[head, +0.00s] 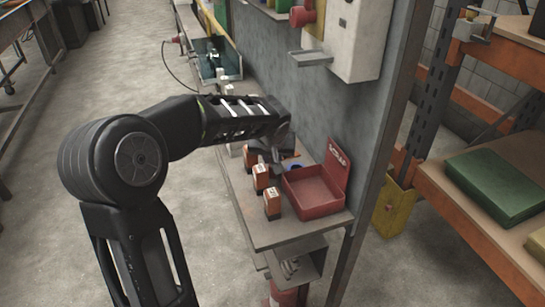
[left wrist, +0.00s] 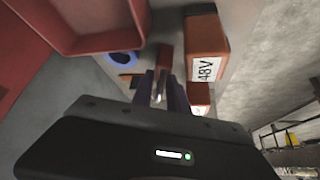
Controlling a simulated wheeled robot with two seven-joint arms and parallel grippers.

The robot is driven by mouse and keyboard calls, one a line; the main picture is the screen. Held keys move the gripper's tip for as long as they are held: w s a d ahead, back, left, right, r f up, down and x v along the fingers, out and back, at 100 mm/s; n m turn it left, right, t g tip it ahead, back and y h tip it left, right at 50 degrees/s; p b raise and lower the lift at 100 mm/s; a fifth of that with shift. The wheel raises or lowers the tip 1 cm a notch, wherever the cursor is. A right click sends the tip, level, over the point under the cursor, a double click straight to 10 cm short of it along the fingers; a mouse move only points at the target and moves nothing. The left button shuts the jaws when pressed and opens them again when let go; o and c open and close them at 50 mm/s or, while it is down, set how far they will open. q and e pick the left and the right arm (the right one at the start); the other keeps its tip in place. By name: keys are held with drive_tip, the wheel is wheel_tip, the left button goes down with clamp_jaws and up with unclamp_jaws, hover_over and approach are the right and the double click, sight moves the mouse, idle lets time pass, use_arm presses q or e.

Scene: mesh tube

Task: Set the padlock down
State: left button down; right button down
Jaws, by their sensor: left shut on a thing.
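My left gripper (head: 276,157) is over the narrow grey shelf (head: 270,233), just behind the red bin and beside the orange boxes. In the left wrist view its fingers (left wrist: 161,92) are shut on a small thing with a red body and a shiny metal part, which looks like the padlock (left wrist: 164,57). The fingers hide part of it. I cannot tell whether it touches the shelf. In the head view the padlock cannot be made out behind the gripper. My right gripper is not in view.
Orange boxes (head: 272,205), one marked 48V (left wrist: 207,48), stand along the shelf's left edge, close to the fingers. A red open bin (head: 318,194) stands to the right. A blue ring (left wrist: 122,58) lies near the bin. A grey panel (head: 345,115) rises behind the shelf.

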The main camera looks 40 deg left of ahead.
use_arm(q)
drive_tip(key=shift+f, duration=0.1)
drive_tip(key=c, duration=1.3)
unclamp_jaws()
drive_tip(key=shift+s+r, duration=0.1)
drive_tip(key=shift+r, duration=0.3)
drive_tip(key=v, duration=1.1)
drive_tip(key=shift+d+r, duration=0.15)
drive_tip(key=shift+r, duration=0.1)
drive_tip(key=shift+s, duration=0.1)
